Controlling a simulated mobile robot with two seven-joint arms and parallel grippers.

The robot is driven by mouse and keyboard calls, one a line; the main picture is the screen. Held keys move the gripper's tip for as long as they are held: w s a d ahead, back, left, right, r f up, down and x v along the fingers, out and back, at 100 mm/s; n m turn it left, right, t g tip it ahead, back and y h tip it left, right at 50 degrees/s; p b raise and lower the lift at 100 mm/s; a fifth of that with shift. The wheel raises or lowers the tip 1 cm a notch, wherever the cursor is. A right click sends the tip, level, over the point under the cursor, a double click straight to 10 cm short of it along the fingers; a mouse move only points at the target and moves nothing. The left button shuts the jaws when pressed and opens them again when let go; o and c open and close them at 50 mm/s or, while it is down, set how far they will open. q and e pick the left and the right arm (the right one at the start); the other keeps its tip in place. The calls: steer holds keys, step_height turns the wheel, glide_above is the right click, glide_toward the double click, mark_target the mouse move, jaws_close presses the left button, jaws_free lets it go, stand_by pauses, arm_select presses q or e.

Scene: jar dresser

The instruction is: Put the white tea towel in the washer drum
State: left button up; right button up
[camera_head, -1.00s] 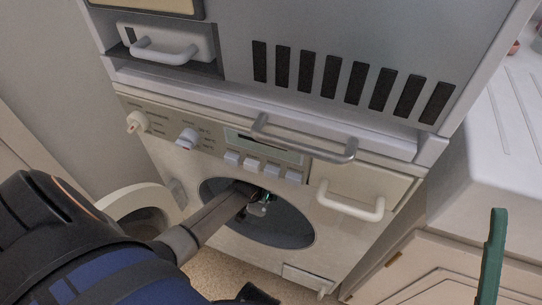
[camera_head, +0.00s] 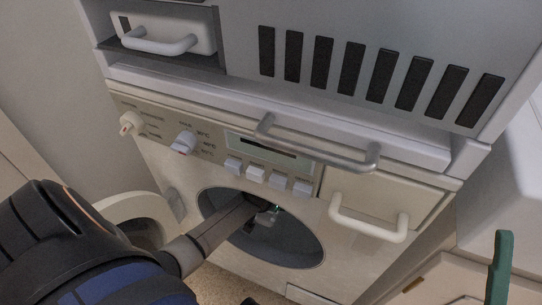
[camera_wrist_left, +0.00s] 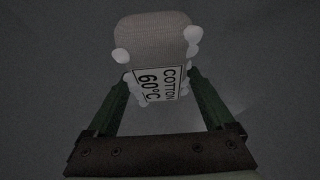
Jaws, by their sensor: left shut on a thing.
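The washer (camera_head: 150,160) fills the middle of the head view, its round door (camera_head: 140,207) swung open to the left. My left arm reaches into the dark drum opening (camera_head: 300,248). My left gripper (camera_head: 270,214) is inside the opening. In the left wrist view my left gripper (camera_wrist_left: 158,88) is shut on the tea towel (camera_wrist_left: 155,45), a pale bundle with white bobbles and a "COTTON 60°C" label, against a dark grey drum. In the head view the towel is small and mostly hidden. One green finger of my right gripper (camera_head: 499,268) shows at the lower right edge.
Above the opening are knobs, buttons, a grey bar handle (camera_head: 315,150) and a white drawer handle (camera_head: 368,222). A grey vented appliance (camera_head: 350,25) stands above the washer. A wall is at left and a white unit is at right.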

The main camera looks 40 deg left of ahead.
arm_select(q)
steer(key=shift+f, duration=0.55)
steer(key=o, duration=1.1)
